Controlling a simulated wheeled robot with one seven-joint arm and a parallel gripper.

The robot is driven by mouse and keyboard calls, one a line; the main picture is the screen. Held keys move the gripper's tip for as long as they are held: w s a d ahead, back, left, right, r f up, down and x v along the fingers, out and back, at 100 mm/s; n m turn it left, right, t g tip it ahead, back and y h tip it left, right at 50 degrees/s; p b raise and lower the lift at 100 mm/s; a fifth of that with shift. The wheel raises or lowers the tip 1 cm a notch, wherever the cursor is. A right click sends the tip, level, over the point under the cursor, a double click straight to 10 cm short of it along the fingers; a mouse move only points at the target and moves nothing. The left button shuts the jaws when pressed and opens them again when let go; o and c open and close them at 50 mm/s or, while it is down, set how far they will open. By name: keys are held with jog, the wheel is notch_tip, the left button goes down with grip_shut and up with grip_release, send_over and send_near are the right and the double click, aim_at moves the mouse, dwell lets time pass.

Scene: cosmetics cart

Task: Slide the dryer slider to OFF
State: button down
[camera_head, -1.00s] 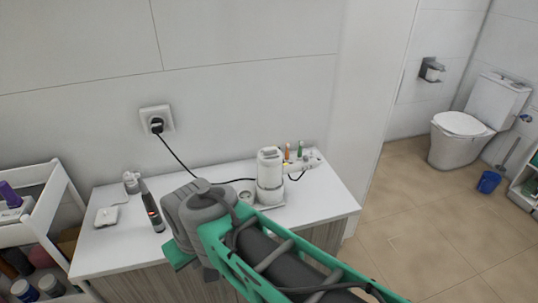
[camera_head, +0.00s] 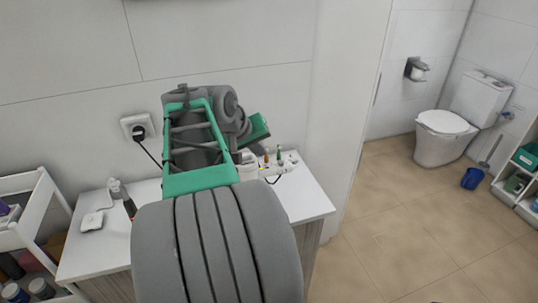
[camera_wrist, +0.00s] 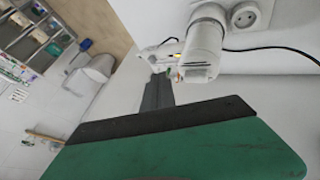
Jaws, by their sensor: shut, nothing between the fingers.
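A white cylindrical device, which looks like the dryer (camera_wrist: 204,48), stands on the counter in the wrist view. In the head view my arm hides most of it. Its slider is too small to make out in either view. My gripper (camera_wrist: 157,92) is shut and empty in the wrist view, its dark fingers pointing to the counter area beside the white device. I cannot tell how far apart they are. In the head view my arm is raised over the back of the counter, and the fingers are not clear.
A wall outlet (camera_head: 138,127) has a black plug and cable. A shelf cart (camera_head: 37,210) stands at left.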

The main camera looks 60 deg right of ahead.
aim_at(276, 164)
jog(key=p+x, duration=0.1)
jog(key=x, duration=0.9)
